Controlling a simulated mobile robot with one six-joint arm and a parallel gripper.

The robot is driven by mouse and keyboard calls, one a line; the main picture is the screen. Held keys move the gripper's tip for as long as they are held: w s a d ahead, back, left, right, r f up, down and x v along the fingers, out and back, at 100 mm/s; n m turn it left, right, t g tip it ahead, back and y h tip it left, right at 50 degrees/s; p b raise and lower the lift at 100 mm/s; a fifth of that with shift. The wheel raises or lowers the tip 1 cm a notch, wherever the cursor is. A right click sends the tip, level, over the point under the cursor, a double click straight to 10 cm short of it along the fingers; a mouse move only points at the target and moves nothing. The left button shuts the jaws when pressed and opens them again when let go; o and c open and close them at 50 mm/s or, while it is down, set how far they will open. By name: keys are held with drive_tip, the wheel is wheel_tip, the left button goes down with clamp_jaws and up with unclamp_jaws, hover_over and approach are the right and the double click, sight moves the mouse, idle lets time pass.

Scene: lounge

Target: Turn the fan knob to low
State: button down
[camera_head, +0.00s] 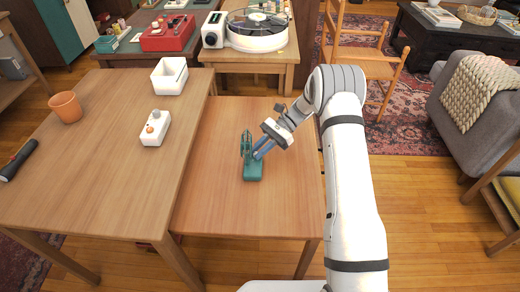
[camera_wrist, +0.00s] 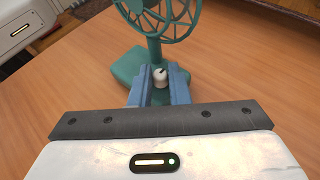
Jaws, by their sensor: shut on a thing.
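A small green fan (camera_head: 253,170) stands upright on the lower wooden table, in front of my arm. In the wrist view its round caged head (camera_wrist: 160,14) shows at the top, on a post rising from a flat green base (camera_wrist: 122,68). A white knob (camera_wrist: 160,80) with a dark mark on top sits at the near end of the base. My gripper (camera_wrist: 160,78) has its two blue fingers on either side of the knob and is shut on it. In the head view my gripper (camera_head: 262,151) reaches down to the fan from the right. The knob's setting labels cannot be read.
The higher table (camera_head: 100,190) at left holds a white box with knobs (camera_head: 155,128), a white open bin (camera_head: 169,77), a terracotta pot (camera_head: 66,107) and a black flashlight (camera_head: 18,160). A turntable (camera_head: 257,30) stands behind. The lower table (camera_head: 225,205) is clear around the fan.

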drive_tip(key=c, duration=1.6)
unclamp_jaws()
drive_tip(key=shift+c, duration=0.2)
drive_tip(key=v, duration=0.8)
drive_tip(key=shift+f+p, duration=0.1)
drive_tip(key=shift+p, duration=0.3)
